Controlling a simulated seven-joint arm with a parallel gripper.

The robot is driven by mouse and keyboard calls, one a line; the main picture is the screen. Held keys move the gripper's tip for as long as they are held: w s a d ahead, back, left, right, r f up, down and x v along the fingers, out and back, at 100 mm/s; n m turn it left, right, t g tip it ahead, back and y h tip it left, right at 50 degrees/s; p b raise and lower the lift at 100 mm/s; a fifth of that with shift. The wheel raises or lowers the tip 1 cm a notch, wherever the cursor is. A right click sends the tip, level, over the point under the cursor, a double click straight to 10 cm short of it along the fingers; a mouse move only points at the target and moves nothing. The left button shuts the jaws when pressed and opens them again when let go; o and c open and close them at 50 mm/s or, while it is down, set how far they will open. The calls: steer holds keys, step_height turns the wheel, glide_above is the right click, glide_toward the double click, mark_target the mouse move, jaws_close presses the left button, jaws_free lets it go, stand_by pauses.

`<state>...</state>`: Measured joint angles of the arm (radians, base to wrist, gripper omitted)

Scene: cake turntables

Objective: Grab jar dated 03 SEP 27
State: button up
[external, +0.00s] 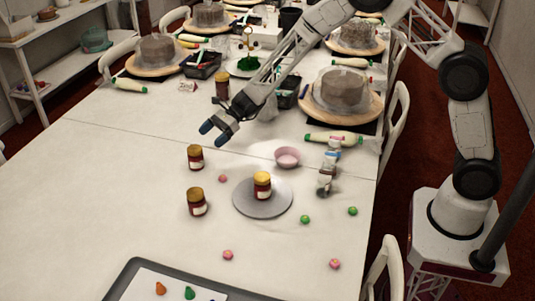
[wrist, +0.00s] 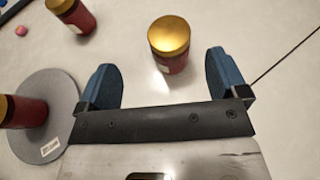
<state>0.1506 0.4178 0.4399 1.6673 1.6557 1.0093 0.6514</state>
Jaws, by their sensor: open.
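Several dark red jars with gold lids stand upright on the white table, and no date on them is legible. One jar (external: 195,157) stands just beyond my gripper (external: 214,133); it appears to be the jar (wrist: 170,45) ahead of and between the fingers in the wrist view. Another jar (external: 196,202) stands nearer the front. A third jar (external: 262,185) stands on a grey disc (external: 246,207). A further jar (external: 222,87) stands behind my gripper. My gripper's blue fingers (wrist: 162,80) are open and hold nothing.
A pink bowl (external: 287,157) and small pink and green balls lie around the disc. A dark tray (external: 123,280) is at the front edge. Wooden turntables (external: 372,109) with wrapped clay and dark bins crowd the back. The front left tabletop is clear.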

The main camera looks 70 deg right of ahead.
mark_target(200, 146)
steer(key=shift+w+d+f, duration=0.2)
steer(key=shift+w+f, duration=0.2)
steer(key=shift+f, duration=0.1)
steer(key=shift+x, duration=1.3)
steer(key=shift+x, duration=2.6)
steer(key=shift+w, duration=0.1)
steer(key=shift+c, duration=0.4)
